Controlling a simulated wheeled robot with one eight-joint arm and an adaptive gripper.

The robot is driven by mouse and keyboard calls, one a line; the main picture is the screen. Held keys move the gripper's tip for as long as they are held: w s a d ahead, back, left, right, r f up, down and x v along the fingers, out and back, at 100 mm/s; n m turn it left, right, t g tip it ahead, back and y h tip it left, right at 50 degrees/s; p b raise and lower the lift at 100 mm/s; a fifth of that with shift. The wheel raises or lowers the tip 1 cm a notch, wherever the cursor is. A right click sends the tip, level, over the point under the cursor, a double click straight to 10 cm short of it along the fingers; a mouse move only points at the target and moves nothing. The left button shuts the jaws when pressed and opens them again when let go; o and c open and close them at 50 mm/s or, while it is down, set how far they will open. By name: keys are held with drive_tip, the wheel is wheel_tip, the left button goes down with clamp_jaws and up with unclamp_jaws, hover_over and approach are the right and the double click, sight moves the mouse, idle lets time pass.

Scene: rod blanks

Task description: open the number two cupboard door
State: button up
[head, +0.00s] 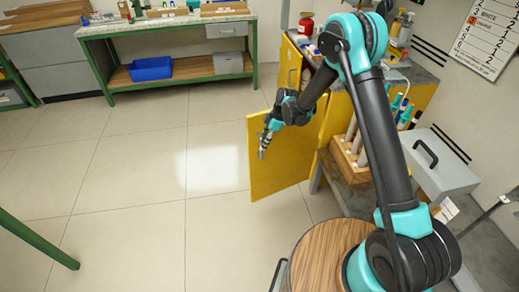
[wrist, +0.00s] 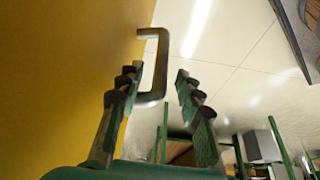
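A yellow cupboard door (head: 287,165) stands swung out from the cupboard into the room. I cannot read a number on it. In the wrist view, the yellow door face (wrist: 60,70) fills the left side, with a dark bar handle (wrist: 163,50) standing out from its edge area. My gripper (head: 264,150) is at the door's outer side in the head view. In the wrist view, my gripper's fingers (wrist: 158,88) are apart, and the handle's lower end shows between their tips, nearer the left finger. Contact with the handle cannot be told.
Another yellow cupboard front with a handle (head: 291,77) shows farther back. A wooden rack with rods (head: 352,160) and a grey case (head: 438,165) stand to the right. A green-legged bench with a blue bin (head: 151,69) is at the back. The tiled floor left of the door is clear.

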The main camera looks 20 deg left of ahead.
drive_tip(key=v, duration=0.5)
drive_tip(key=shift+d+r, duration=0.15)
drive_tip(key=shift+r, duration=0.2)
drive_tip(key=s+d+r+m+t, duration=0.2)
drive_tip(key=d+r+m, duration=0.35)
drive_tip(key=d, duration=0.65)
drive_tip(key=s+d+r+m+t, duration=0.1)
drive_tip(key=d+r+m, duration=0.5)
drive_tip(key=d, duration=0.7)
drive_tip(key=s+d+m+t+h, duration=0.3)
drive_tip(key=s+d+m, duration=0.9)
drive_tip(key=s+d, duration=0.6)
drive_tip(key=d+r+h, duration=0.1)
drive_tip(key=d, duration=0.1)
drive_tip(key=shift+s+d, duration=0.3)
drive_tip(key=shift+d, duration=0.1)
